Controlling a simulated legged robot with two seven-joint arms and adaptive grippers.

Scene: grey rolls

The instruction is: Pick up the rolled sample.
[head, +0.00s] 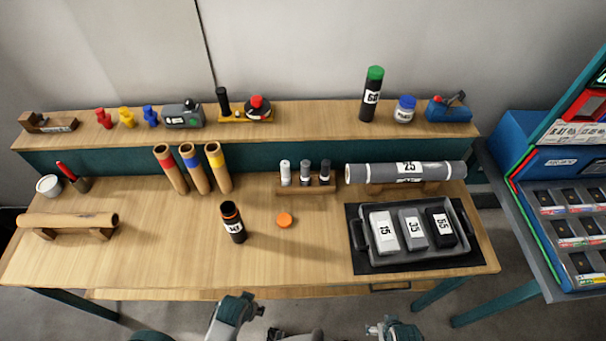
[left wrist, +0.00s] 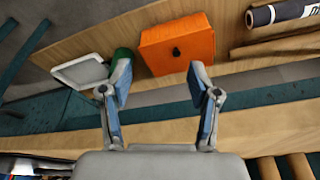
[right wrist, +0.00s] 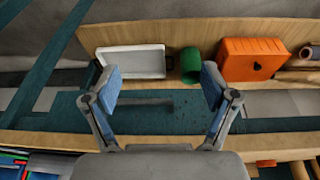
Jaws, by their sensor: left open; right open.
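A brown roll (head: 68,220) lies on a wooden stand at the far left. My left gripper (head: 240,308) is at the front of the table, well short of both rolls; it is open and empty in the left wrist view (left wrist: 158,80). My right gripper (head: 388,328) is at the lower edge of the head view, in front of the table; it is open and empty in the right wrist view (right wrist: 162,85).
A black canister (head: 233,224) and orange cap (head: 285,220) stand mid-table. Brown tubes (head: 196,170) stand behind. An orange box (left wrist: 178,44) sits on a lower shelf. The front left-middle tabletop is clear.

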